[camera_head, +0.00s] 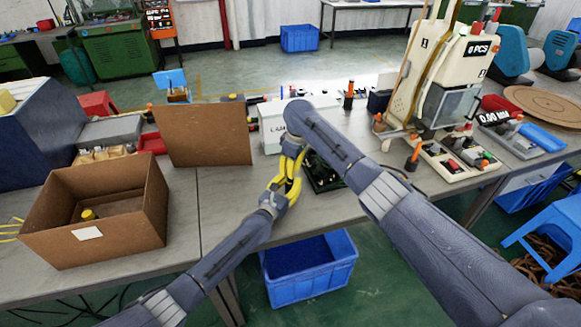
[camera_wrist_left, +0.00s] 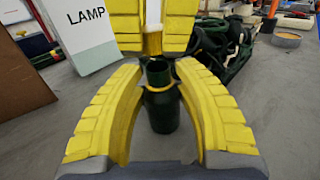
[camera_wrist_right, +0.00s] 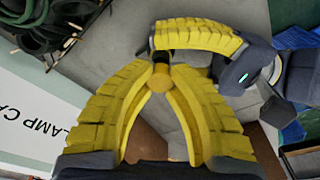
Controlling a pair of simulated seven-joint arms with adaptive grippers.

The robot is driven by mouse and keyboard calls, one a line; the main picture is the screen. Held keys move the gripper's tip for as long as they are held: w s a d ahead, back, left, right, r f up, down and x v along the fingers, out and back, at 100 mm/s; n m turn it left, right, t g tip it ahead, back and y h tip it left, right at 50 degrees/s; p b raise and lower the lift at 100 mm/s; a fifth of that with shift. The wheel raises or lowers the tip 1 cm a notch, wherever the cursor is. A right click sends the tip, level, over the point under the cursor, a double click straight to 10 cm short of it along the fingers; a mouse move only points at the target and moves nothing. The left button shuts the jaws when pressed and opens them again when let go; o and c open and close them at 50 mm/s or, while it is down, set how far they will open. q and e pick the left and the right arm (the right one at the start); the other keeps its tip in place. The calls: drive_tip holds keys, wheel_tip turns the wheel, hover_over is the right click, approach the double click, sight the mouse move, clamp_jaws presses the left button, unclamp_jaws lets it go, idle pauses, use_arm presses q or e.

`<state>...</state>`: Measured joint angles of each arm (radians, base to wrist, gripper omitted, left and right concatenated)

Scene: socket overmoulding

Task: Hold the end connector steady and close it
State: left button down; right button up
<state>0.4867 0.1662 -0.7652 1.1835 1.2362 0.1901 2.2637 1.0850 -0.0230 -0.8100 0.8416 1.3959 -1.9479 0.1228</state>
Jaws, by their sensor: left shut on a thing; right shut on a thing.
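The end connector shows best in the left wrist view as a dark green, bottle-shaped body (camera_wrist_left: 162,110) with a narrower neck. My left gripper (camera_wrist_left: 160,72) is shut on this body, one yellow finger on each side. My right gripper's yellow fingers come in from the top of that view, around a yellowish-brown piece (camera_wrist_left: 153,44) just above the neck. In the right wrist view my right gripper (camera_wrist_right: 160,76) is shut at its tips on a small yellowish round end, with a dark bit behind it. In the head view the connector is hidden between both grippers, held above the table.
A white box lettered LAMP (camera_head: 270,128) stands just behind the grippers. A dark tray of green-black parts (camera_head: 325,180) lies to their right. An open cardboard box (camera_head: 120,238) and a cardboard panel (camera_head: 205,137) stand left. A blue crate (camera_head: 312,280) is below the table edge.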

drive_tip(key=shift+f, duration=0.15)
idle(0.4)
drive_tip(key=shift+f, duration=0.75)
drive_tip(key=shift+f, duration=0.6)
idle(0.4)
drive_tip(key=o, duration=0.7)
drive_tip(key=shift+c, duration=0.2)
drive_tip(key=shift+r, duration=2.3)
